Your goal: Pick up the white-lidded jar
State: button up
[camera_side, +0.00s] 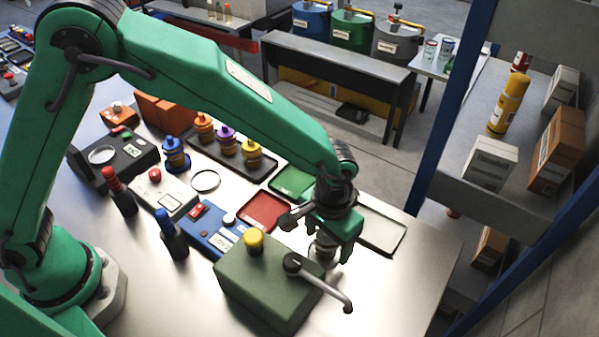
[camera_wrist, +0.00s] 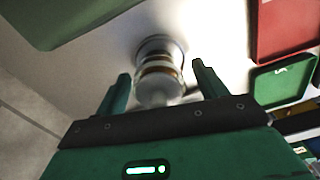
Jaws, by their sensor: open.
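The white-lidded jar (camera_wrist: 158,70) stands in the wrist view between my gripper's two fingers, with its pale lid toward the camera and an amber band below. My gripper (camera_wrist: 160,72) is open, with a gap on each side of the jar. In the side view my gripper (camera_side: 334,238) points down over the jar (camera_side: 325,251), just behind the green box. There the gripper hides the jar's top and the box's lever partly crosses in front of it.
The green box (camera_side: 265,283) with a yellow knob and lever stands close in front. A red tray (camera_side: 266,212), a green tray (camera_side: 293,182) and a pale tray (camera_side: 381,232) lie behind. Several jars stand on a dark tray (camera_side: 232,165). The right table corner is clear.

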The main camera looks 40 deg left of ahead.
dwell(0.3)
jog(key=c, duration=1.1)
jog(key=shift+c, duration=0.2)
jog(key=shift+r, duration=0.1)
jog(key=shift+r, duration=4.95)
